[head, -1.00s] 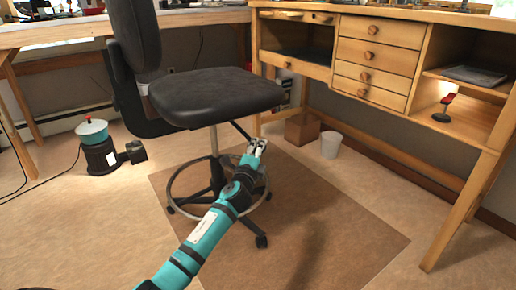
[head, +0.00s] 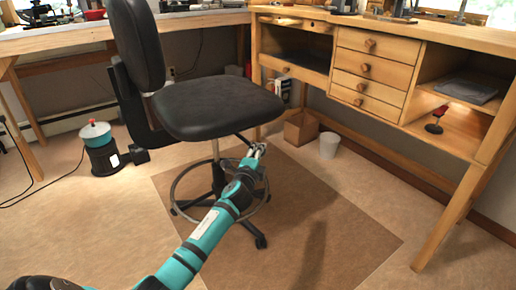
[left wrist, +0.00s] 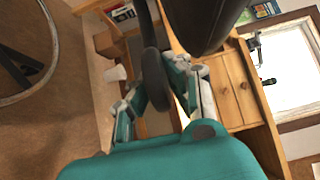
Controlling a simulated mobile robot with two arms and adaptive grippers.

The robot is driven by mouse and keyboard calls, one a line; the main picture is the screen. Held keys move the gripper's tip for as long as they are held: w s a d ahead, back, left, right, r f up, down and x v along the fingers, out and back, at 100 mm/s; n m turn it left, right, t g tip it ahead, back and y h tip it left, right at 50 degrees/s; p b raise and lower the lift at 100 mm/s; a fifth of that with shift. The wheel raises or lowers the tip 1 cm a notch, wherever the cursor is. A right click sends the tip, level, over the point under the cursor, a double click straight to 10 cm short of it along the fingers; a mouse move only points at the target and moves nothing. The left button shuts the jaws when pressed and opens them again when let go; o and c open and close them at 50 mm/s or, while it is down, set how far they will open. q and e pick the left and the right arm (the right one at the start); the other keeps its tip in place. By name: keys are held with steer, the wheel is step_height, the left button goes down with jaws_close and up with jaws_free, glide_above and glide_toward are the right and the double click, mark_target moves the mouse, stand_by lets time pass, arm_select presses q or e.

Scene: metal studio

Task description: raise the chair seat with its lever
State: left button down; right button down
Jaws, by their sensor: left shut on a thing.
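The black office chair's seat (head: 220,106) stands in the middle of the head view, with its backrest to the left. The dark lever (head: 243,138) reaches out from under the seat to the right. My left gripper (head: 257,150) is at the lever's outer end, below the seat's right edge, and is shut on it. In the left wrist view the lever (left wrist: 156,80) lies between the two fingers, and the dark seat (left wrist: 203,22) hangs close by at the top. The fingers hide part of the lever in the head view. My right gripper is not in view.
The chair's foot ring and base stand on a brown mat (head: 350,245). A wooden bench with drawers (head: 375,68) stands at the right. A teal-and-black canister (head: 101,150) stands left.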

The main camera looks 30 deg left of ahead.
arm_select(q)
steer(key=shift+r, duration=0.1)
steer(key=c, duration=1.3)
jaws_free()
steer(key=shift+s, duration=0.1)
steer(key=v, duration=1.1)
steer(key=shift+s+d, duration=0.2)
steer(key=shift+s, duration=0.15)
